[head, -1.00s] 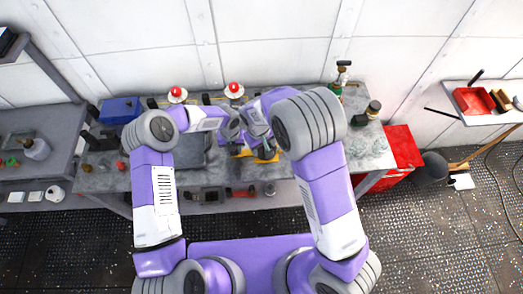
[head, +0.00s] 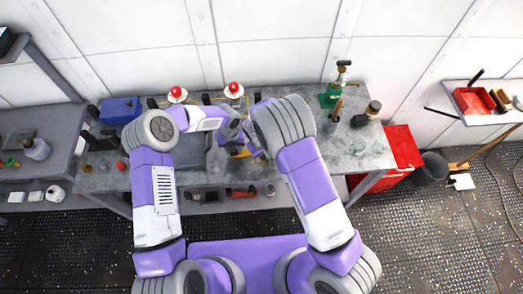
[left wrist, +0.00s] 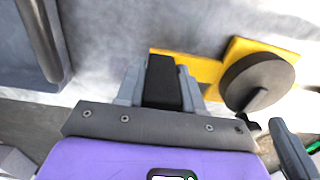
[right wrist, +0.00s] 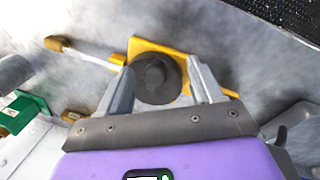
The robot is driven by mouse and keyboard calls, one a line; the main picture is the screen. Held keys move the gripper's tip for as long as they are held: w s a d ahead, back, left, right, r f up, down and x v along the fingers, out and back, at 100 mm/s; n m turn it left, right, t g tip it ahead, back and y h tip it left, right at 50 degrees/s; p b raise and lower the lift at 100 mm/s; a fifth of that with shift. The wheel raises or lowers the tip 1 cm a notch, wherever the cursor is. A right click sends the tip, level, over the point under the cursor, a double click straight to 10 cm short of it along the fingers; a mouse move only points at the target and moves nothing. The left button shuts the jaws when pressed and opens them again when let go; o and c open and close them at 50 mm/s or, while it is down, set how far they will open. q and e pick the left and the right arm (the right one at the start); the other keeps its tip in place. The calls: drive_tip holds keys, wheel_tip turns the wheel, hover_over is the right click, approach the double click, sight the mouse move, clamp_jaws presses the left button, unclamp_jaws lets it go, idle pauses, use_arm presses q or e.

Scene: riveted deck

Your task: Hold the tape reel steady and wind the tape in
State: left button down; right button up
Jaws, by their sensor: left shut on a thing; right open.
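The tape reel has a yellow frame (head: 241,153), a black grip (left wrist: 163,82) and a dark round disc (left wrist: 257,80) with a small crank on its face. It lies on the grey bench, partly hidden by my arms in the head view. My left gripper (left wrist: 158,85) is shut on the black grip, one finger on each side. My right gripper (right wrist: 160,78) is open. In its wrist view, the dark round part with a raised knob (right wrist: 154,74) shows between its fingers; I cannot tell whether they touch it.
On the bench (head: 362,150) stand a blue box (head: 121,110), two red-domed items (head: 177,95) at the back and a green-based item (head: 331,98). A red cabinet (head: 402,150) stands at the right.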

drive_tip(key=shift+d+f, duration=0.15)
drive_tip(key=shift+f, duration=0.65)
drive_tip(key=shift+w, duration=0.1)
